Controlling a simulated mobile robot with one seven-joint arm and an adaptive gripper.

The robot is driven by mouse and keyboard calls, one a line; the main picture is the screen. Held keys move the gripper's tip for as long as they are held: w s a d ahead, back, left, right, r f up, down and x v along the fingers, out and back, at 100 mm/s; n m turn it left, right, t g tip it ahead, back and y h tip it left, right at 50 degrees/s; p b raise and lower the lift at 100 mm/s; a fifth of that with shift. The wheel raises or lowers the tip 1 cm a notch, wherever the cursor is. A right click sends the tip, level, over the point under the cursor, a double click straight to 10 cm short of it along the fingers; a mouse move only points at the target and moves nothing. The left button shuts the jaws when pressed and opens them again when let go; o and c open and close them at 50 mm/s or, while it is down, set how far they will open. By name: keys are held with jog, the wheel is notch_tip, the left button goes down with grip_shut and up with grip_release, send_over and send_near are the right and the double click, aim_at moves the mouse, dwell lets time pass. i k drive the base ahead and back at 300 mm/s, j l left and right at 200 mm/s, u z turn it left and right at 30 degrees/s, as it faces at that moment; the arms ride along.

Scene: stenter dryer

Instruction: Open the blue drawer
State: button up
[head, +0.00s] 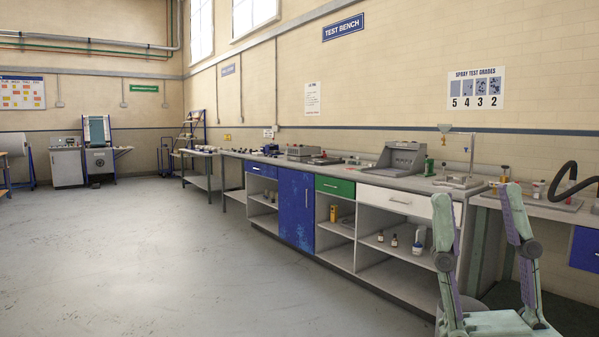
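A blue drawer (262,171) sits at the top of the left cabinet section, under the worktop, and looks closed flush. It is small and far in this view. A second blue front (585,248), possibly a drawer, hangs under the right bench and is cut off by the picture's edge. My gripper (476,197) stands in the lower right foreground with its two pale green fingers pointing up and spread apart. Nothing shows between them except the bench behind. My gripper is well apart from the left blue drawer and appears in front of the bench's right end.
A tall blue cabinet door (296,208), a green drawer (335,187) and a white drawer (397,201) are closed along the bench. The grey floor (150,260) to the left is clear.

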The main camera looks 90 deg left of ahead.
aim_at(268, 170)
jog(key=u, duration=3.3)
jog(key=i, duration=7)
jog(key=l, duration=0.1)
